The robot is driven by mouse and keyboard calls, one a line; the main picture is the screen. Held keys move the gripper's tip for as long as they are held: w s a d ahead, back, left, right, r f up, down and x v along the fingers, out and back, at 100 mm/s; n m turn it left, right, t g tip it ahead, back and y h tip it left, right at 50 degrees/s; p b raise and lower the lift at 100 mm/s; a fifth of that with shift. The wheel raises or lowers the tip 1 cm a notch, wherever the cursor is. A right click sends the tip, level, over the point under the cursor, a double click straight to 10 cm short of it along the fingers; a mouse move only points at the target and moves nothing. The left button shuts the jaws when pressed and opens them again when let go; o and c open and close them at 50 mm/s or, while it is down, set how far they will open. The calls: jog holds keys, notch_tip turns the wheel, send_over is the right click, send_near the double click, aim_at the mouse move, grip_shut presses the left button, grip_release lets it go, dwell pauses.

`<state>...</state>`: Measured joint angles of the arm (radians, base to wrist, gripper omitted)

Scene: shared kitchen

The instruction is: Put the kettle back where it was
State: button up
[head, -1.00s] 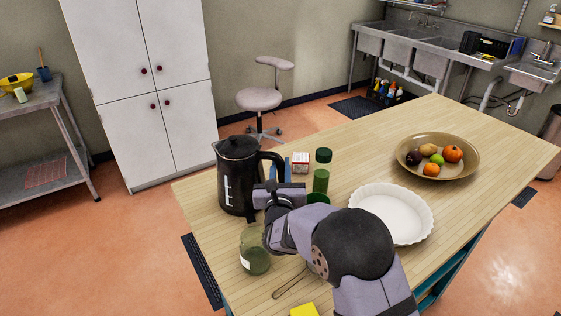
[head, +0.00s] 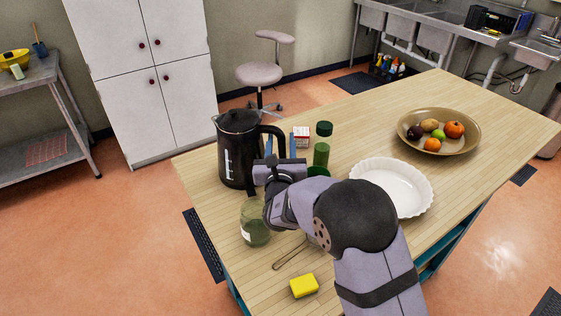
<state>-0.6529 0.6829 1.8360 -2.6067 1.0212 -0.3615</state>
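The black kettle (head: 237,150) stands upright at the left end of the wooden table, its lid closed and its handle toward the right. My gripper (head: 280,147) is at the handle, on the kettle's right side. Two blue strips, which look like its fingers, show on either side of the handle's lower part. My wrist hides the lower end of the handle, so I cannot tell whether the fingers touch it or are closed on it. The kettle's base appears to be at the tabletop.
Close by stand a glass jar (head: 255,222), a green bottle (head: 321,152) and a small red-and-white box (head: 301,136). The table's far middle is clear.

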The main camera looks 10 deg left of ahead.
jog(key=b+v, duration=0.3)
jog(key=v, duration=0.8)
